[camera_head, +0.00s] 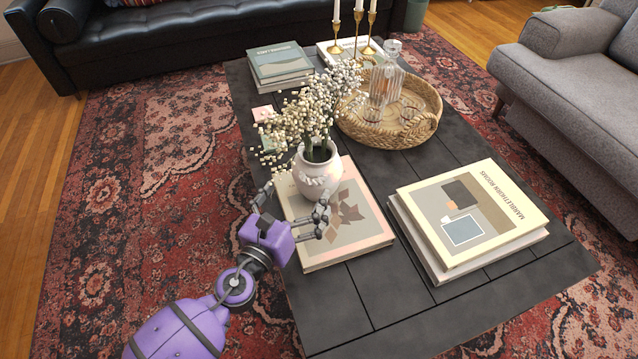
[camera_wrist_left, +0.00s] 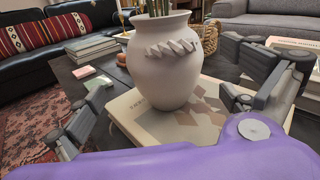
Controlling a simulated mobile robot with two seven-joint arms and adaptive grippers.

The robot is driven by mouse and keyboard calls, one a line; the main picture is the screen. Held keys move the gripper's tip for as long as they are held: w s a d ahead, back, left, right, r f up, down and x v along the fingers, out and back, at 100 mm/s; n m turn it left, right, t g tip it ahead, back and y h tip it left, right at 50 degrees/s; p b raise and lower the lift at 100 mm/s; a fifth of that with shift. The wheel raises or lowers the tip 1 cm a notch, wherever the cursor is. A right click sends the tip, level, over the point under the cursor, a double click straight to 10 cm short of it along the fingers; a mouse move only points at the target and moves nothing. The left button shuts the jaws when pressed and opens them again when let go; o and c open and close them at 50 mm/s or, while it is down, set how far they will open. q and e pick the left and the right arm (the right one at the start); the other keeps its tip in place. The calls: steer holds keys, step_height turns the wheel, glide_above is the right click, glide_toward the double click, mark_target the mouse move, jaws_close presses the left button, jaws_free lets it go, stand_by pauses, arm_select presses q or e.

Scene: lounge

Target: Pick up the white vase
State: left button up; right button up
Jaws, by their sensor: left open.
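The white vase (camera_head: 318,174) stands upright on a large book (camera_head: 345,238) on the dark coffee table (camera_head: 375,296). It holds a spray of small cream blossoms (camera_head: 305,113). My left gripper (camera_head: 294,205) is at the near side of the vase, its fingers spread to the left and right of it. In the left wrist view the vase (camera_wrist_left: 165,62) is centred between the two open fingers, with visible space on both sides. The fingers do not appear to grip it. My right gripper is not in view.
A woven tray (camera_head: 391,130) with a glass decanter (camera_head: 380,84) and glasses is behind the vase. Books (camera_head: 468,215) lie to the right, and another stack (camera_head: 280,64) is at the back left. Brass candlesticks (camera_head: 369,35) stand at the far end. Sofas flank the table.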

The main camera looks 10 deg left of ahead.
arm_select(q)
steer(key=w, duration=0.1)
steer(key=w+d+m, duration=0.1)
steer(key=w, duration=0.1)
steer(key=shift+r+m, duration=0.2)
steer(key=shift+m, duration=0.1)
steer(key=w, duration=0.4)
steer(key=w+d, duration=0.1)
steer(key=w, duration=0.1)
steer(key=shift+f+b, duration=0.3)
steer(key=shift+f, duration=0.1)
steer(key=c, duration=1.7)
steer(key=shift+r, duration=0.2)
steer(key=shift+c, duration=0.6)
steer(key=shift+r, duration=0.2)
